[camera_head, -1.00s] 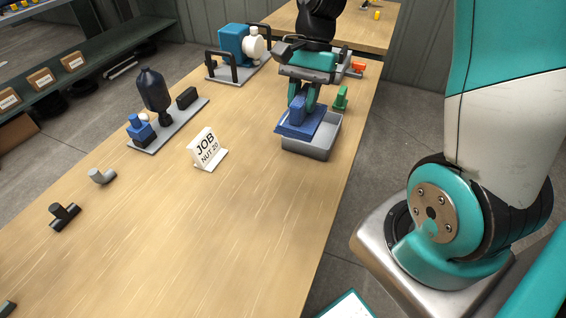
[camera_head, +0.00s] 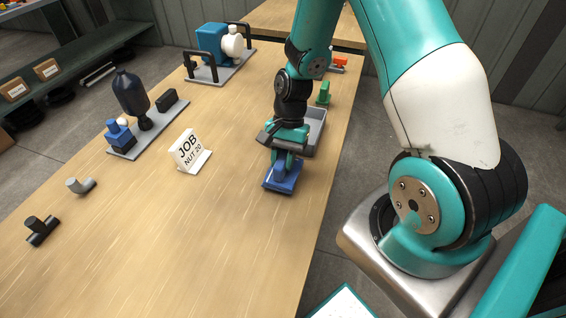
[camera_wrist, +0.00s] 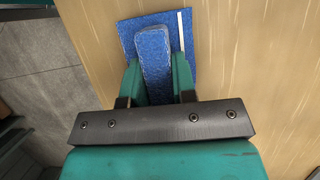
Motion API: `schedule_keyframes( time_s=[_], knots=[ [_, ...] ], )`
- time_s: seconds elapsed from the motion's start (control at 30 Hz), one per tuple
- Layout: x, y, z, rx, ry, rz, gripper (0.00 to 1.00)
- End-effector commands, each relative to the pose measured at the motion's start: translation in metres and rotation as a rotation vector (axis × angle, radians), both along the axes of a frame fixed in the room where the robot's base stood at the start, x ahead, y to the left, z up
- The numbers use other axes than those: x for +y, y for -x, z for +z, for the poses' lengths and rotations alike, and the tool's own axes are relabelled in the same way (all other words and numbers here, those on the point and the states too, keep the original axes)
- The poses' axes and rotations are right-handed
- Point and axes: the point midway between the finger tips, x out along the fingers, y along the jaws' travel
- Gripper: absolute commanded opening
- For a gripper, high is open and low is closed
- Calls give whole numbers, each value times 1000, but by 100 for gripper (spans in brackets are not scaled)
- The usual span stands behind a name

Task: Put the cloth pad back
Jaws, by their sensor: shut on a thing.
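The cloth pad (camera_head: 281,183) is a flat blue square with a raised blue grip block on top. It is in front of the grey tray (camera_head: 314,131) in the head view, close over the wooden table or on it; I cannot tell which. My gripper (camera_head: 286,163) points down and is shut on the pad's grip block. In the wrist view the pad (camera_wrist: 180,30) lies beyond the gripper (camera_wrist: 158,82), whose green fingers stand either side of the block. The pad has a pale strip along one edge. My gripper hides part of the tray.
A white job sign (camera_head: 190,152) stands left of the pad. A dark bottle on a plate (camera_head: 130,95) and a blue pump (camera_head: 214,45) stand further left and back. A green part (camera_head: 323,94) is behind the tray. Grey and black fittings lie at left. The table's front middle is clear.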

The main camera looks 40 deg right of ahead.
Motion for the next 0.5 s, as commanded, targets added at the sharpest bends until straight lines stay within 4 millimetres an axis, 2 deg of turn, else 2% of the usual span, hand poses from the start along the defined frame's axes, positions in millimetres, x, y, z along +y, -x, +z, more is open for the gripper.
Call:
schedule_keyframes(
  time_s=[0.1,0.47,0.5],
  knots=[
    [0,0,-12,0,0,0,3],
    [0,0,-16,0,0,0,3],
    [0,0,-16,-1,1,0,30]
  ],
)
